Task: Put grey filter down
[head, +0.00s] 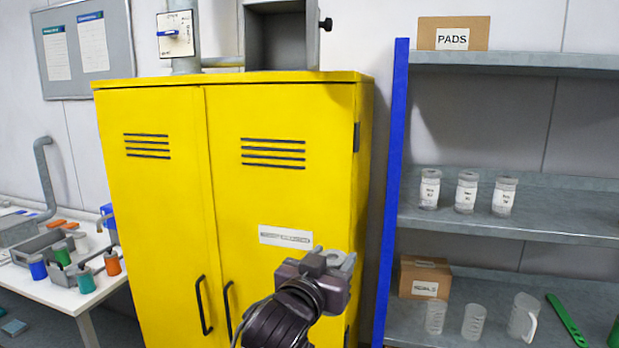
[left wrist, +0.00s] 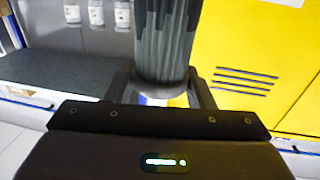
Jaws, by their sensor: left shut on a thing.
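The grey filter (left wrist: 165,40) is a dark grey ribbed cylinder in the left wrist view. It stands between the fingers of my left gripper (left wrist: 165,95), which is shut on it. Its far end runs out of the top of that view. In the head view my left gripper (head: 338,261) is held up in front of the yellow cabinet's lower right part. The filter cannot be made out clearly there. My right gripper is in neither view.
A yellow two-door cabinet (head: 160,200) stands ahead. To its right is a grey shelf unit with a blue post (head: 392,190), holding labelled jars (head: 466,192), clear jugs (head: 522,315) and cardboard boxes (head: 425,277). A white table (head: 60,290) with colored canisters stands at left.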

